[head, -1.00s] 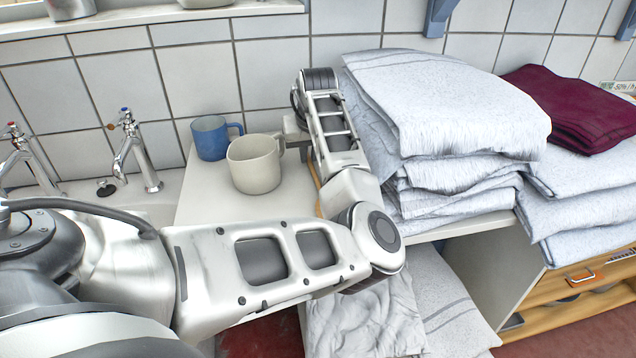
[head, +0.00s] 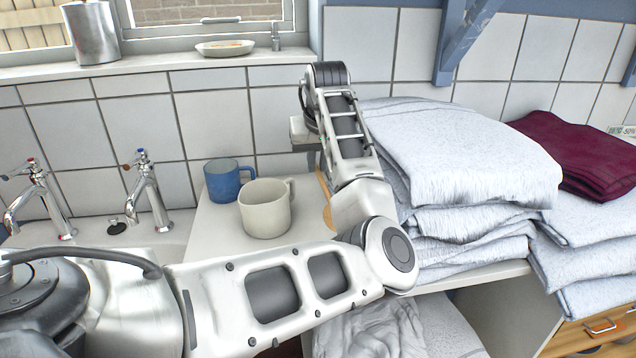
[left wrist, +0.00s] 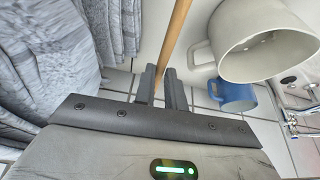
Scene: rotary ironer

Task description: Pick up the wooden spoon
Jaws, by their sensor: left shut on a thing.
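The wooden spoon shows in the left wrist view as a thin tan handle (left wrist: 178,38) running up from between my left gripper's fingers (left wrist: 163,78). The fingers are shut on it. Its far end is out of that view. In the head view a tan strip of the spoon (head: 326,196) shows beside my left forearm, which hides most of it. My left gripper (head: 306,134) is behind the cream mug, left of the towel stack, and its fingertips are hard to make out there. My right gripper is in neither view.
A cream mug (head: 266,209) and a blue mug (head: 226,181) stand on the white counter (head: 212,228), close to my gripper. Folded towels (head: 462,160) are stacked to the right. Taps (head: 150,192) stand at the left, and a tiled wall (head: 210,118) is behind.

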